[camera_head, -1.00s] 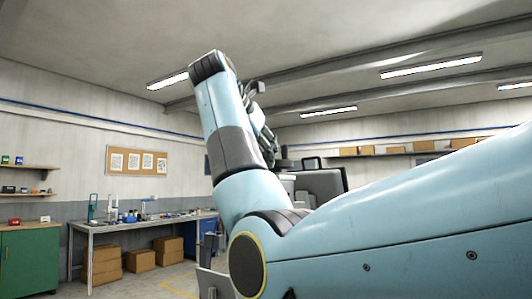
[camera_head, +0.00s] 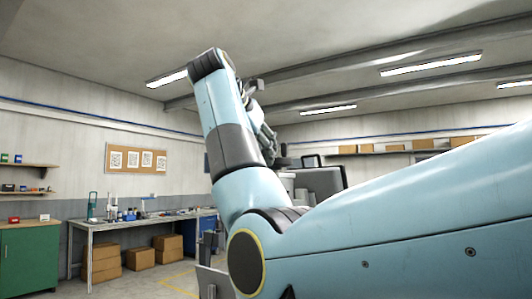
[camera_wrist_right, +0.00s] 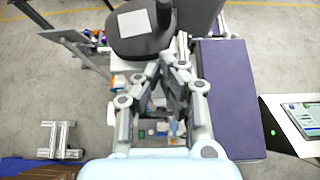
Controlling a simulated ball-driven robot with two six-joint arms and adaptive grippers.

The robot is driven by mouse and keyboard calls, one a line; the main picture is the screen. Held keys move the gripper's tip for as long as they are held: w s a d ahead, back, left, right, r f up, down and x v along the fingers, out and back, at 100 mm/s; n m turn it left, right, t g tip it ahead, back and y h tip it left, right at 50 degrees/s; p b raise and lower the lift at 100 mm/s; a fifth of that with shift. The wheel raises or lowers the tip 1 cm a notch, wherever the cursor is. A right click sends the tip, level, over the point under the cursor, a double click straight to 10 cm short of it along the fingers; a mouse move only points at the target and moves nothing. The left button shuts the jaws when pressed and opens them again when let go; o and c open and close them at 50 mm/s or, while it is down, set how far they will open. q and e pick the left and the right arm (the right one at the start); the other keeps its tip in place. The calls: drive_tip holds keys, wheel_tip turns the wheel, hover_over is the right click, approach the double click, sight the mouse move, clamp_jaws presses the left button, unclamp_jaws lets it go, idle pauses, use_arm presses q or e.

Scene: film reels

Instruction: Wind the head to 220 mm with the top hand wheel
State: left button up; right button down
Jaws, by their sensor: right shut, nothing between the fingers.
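My right arm crosses the head view, and its gripper (camera_head: 256,105) shows partly behind the raised light-blue arm link. In the right wrist view the gripper (camera_wrist_right: 168,64) has its fingertips together, with nothing seen between them. The fingertips are close to a dark rounded housing (camera_wrist_right: 125,46) with a pale square plate on top; I cannot tell whether they touch it. A short dark upright part (camera_wrist_right: 164,14) rises beside the plate; I cannot tell whether it is the top hand wheel. No 220 mm reading is legible. My left gripper is not in view.
In the wrist view, a dark blue-purple surface (camera_wrist_right: 228,105) lies right of the gripper, with a tilted screen (camera_wrist_right: 306,118) farther right. In the head view, a dark grey box-shaped unit (camera_head: 322,182) stands behind my arm. A workbench (camera_head: 140,223) stands at the left wall.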

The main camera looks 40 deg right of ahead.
drive_tip(key=shift+w+d, duration=0.1)
drive_tip(key=shift+w+d, duration=0.4)
drive_tip(key=shift+w, duration=0.05)
drive_tip(key=shift+w+a+p, duration=0.1)
drive_tip(key=shift+w+p, duration=0.05)
drive_tip(key=shift+p, duration=0.25)
drive_tip(key=shift+w+a, duration=0.2)
drive_tip(key=shift+w, duration=0.3)
drive_tip(key=shift+w+p, duration=0.15)
drive_tip(key=shift+p, duration=0.2)
drive_tip(key=shift+w+a, duration=0.1)
drive_tip(key=shift+w, duration=0.4)
